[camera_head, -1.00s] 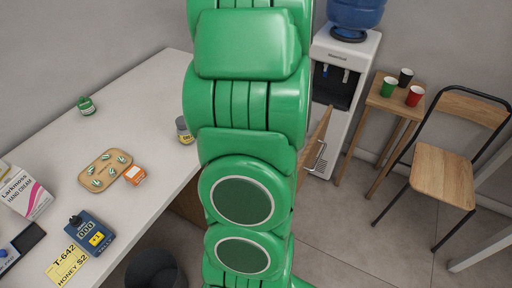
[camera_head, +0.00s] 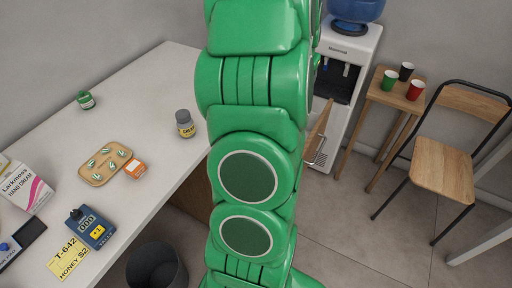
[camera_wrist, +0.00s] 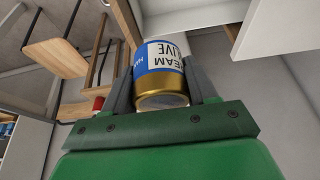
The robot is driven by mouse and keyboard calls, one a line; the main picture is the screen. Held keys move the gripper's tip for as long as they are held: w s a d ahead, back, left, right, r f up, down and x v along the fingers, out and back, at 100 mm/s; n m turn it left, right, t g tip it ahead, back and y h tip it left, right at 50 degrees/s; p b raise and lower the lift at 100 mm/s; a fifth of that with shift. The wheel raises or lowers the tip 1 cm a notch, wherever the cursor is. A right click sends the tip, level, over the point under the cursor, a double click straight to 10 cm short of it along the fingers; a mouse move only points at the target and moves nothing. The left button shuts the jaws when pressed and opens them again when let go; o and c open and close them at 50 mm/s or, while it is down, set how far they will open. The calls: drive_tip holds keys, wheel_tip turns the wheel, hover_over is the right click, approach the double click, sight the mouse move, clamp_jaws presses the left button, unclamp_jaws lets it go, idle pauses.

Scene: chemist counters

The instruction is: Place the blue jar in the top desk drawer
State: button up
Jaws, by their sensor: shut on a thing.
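The blue jar (camera_wrist: 158,58), with a blue and white label and a gold lid, is between the two fingers of my gripper (camera_wrist: 163,92) in the wrist view. My gripper is shut on it, and the label's lettering is upside down there. In the head view my green arm hides the gripper and the jar. A wooden drawer front (camera_head: 318,130) with a metal handle sticks out past the right side of my arm, so a drawer appears open. Its inside is hidden, and I cannot tell how the jar stands to it.
The white desk (camera_head: 150,105) holds a grey jar (camera_head: 185,124), a green bottle (camera_head: 86,100), a wooden tray (camera_head: 97,177) and an orange box (camera_head: 135,168). A dark bin (camera_head: 155,268) stands below. A water cooler (camera_head: 350,50), small table (camera_head: 398,95) and chair (camera_head: 443,160) are at right.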

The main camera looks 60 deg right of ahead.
wheel_tip(320, 180, down, 38)
drive_tip(key=shift+r, duration=0.1)
idle(0.8)
drive_tip(key=o, duration=1.1)
drive_tip(key=shift+v, duration=6)
